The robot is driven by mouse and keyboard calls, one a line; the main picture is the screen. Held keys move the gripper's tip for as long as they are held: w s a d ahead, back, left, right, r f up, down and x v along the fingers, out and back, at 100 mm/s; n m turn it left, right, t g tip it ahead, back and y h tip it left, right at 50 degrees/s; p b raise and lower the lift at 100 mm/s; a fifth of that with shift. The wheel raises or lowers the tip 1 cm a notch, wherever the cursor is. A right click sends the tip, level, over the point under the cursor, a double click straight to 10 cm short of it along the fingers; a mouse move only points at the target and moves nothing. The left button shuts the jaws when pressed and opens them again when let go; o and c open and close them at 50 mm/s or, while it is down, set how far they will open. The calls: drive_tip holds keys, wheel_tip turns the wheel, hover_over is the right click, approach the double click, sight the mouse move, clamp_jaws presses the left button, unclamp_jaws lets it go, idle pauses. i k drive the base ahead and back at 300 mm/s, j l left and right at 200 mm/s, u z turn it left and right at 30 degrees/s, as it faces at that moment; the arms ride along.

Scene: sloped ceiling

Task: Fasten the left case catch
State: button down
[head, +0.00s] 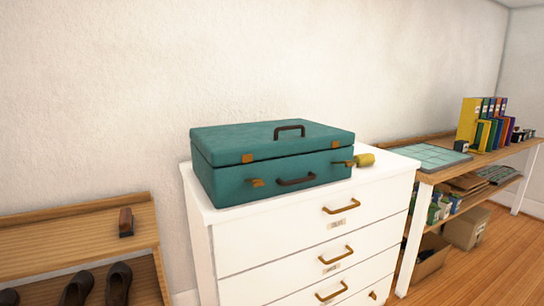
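The teal case (222,183) lies flat on a white chest of drawers (290,245), with its lid (250,138) down. On its front, the left case catch (257,182) is a small brass piece that sticks out from the body. It sits apart from and below a brass plate (247,157) on the lid edge. The right catch (346,163) looks similar, below its own lid plate (335,144). A dark handle (296,180) is between the catches, and another handle (289,130) stands on the lid. My gripper is not in view.
A yellow roll-like object (364,160) lies beside the case's right end. A low wooden shoe rack (75,235) stands left, with a brush (126,222) on top. A wooden bench (440,172) with books (485,122) stands right. The wall is close behind the case.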

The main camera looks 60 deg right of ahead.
sight(254, 180)
drive_tip(key=l+z, duration=0.2)
drive_tip(key=z, duration=0.15)
drive_tip(key=k+l+z, duration=0.1)
drive_tip(key=z, duration=0.3)
drive_tip(key=i+l, duration=0.05)
drive_tip(key=l, duration=0.05)
